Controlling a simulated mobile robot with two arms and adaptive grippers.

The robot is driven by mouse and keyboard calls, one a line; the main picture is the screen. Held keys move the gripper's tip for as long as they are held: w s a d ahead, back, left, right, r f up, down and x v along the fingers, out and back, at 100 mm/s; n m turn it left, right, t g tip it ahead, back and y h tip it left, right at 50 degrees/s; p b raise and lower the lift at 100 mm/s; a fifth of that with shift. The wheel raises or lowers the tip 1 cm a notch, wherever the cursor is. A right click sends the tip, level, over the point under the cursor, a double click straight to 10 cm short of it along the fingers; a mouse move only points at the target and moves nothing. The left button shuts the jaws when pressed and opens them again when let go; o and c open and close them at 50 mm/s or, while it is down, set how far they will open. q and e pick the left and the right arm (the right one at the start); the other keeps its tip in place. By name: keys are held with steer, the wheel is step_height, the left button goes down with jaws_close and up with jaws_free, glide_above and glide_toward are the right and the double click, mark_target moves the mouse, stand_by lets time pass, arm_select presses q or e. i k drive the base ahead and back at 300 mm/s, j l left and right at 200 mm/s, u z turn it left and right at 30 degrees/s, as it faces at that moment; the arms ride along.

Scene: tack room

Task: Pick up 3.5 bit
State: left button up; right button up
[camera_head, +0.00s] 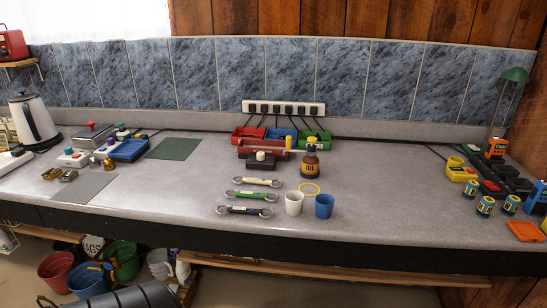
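Three bits with rings at their ends lie in a column on the grey counter, left of the cups. The far bit has a cream bar (257,181), the middle bit a green bar (253,195) and the near bit a black bar (245,210). They lie apart, roughly parallel to the counter's front edge. Small markings show on the bars, but they are too small to read, so I cannot tell which bit is the 3.5. Neither of my grippers is in view.
A white cup (293,203) and a blue cup (324,206) stand right of the bits. Red, blue and green bins (281,139) stand at the back. The counter (160,205) left of the bits is clear.

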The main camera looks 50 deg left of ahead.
mark_target(242, 194)
steer(key=j+u, duration=0.1)
steer(key=u, duration=1.65)
